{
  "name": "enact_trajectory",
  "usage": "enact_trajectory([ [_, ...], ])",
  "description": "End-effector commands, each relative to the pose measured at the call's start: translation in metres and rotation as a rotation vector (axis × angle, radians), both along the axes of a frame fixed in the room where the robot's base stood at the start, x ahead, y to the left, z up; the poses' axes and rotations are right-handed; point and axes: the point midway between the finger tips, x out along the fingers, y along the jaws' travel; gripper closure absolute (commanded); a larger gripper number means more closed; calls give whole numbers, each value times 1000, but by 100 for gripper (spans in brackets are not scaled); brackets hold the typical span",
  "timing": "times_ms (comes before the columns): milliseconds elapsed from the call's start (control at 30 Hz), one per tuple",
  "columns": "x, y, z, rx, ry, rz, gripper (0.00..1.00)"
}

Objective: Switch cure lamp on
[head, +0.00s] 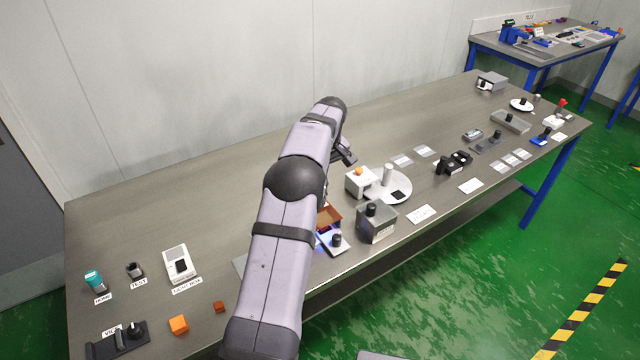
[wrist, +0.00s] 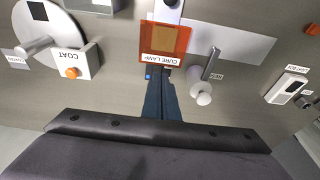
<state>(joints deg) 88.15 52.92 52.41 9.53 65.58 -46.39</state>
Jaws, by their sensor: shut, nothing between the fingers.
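The cure lamp station shows in the wrist view as an orange plate (wrist: 176,40) with a white "CURE LAMP" label (wrist: 163,60). In the head view its brown-orange plate (head: 330,214) is partly hidden behind my arm, with a bluish glow at its front edge. A white base with a black knob (head: 336,240) stands in front of it. My gripper (wrist: 163,72) is shut and empty, its dark blue fingers together just beside the label. A small blue part (wrist: 148,76) sits by the fingertips; I cannot tell whether they touch. In the head view my arm hides the fingertips.
The "COAT" box (wrist: 72,62) with an orange button stands beside a white disc (head: 398,186) with a post. A grey box (head: 376,224) stands at the bench's front.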

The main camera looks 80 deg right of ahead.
Motion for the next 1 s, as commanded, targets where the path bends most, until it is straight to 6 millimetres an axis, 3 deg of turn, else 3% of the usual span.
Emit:
enact_trajectory([
  [300, -7, 7, 17, 0, 0, 1, 100],
  [767, -7, 7, 17, -1, 1, 1, 100],
  [867, 1, 10, 18, 1, 1, 8, 100],
  [1000, 37, 24, 20, 12, 4, 42, 100],
])
